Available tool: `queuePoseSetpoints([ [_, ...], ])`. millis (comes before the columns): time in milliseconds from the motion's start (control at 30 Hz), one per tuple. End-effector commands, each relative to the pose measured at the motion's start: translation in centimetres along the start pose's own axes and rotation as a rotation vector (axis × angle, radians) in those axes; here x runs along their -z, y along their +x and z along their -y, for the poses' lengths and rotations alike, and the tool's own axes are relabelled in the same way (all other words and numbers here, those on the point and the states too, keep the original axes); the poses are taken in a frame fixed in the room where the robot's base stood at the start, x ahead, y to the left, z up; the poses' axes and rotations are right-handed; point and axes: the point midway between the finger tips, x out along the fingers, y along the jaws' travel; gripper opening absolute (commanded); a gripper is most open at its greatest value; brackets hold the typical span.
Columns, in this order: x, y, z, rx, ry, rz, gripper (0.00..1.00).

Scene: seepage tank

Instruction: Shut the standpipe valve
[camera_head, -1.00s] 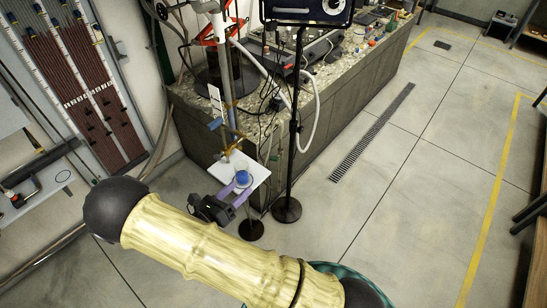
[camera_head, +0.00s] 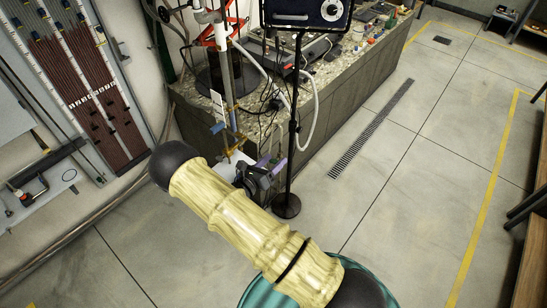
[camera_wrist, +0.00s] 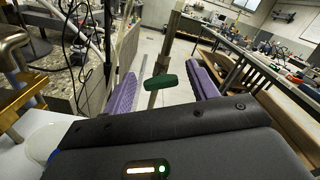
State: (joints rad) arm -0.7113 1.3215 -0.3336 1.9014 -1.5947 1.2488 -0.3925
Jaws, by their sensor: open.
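A clear upright pipe (camera_head: 229,82) stands at the bench corner in the head view. A brass fitting with a blue lever (camera_head: 217,128) sits low on it; I take this for the standpipe valve. My gripper (camera_head: 272,168) is below and to the right of the lever, apart from it. In the wrist view its purple fingers (camera_wrist: 161,80) are spread, with nothing held. A dark green bar-shaped handle (camera_wrist: 160,82) on a grey-brown post shows between them; I cannot tell how far beyond. Brass parts (camera_wrist: 22,95) show at the left edge.
A white plate (camera_wrist: 22,148) and a whitish rounded vessel lie close at the lower left of the wrist view. A black stand (camera_head: 293,120) rises right beside my gripper. A white hose (camera_head: 314,110) hangs by the stone-topped bench (camera_head: 180,100). Floor to the right is open.

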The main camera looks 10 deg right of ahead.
Motion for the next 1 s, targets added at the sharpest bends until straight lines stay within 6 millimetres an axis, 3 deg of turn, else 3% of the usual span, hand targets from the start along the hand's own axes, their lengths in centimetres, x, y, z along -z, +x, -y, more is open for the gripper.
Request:
queuePoseSetpoints([
  [367, 0.01, 0.74, -0.05, -0.001, 0.001, 0.001, 0.58],
  [600, 0.0, 0.71, -0.06, -0.002, 0.001, 0.0, 0.14],
  [1000, 0.12, 0.64, -0.14, -0.003, 0.054, 0.001, 0.14],
])
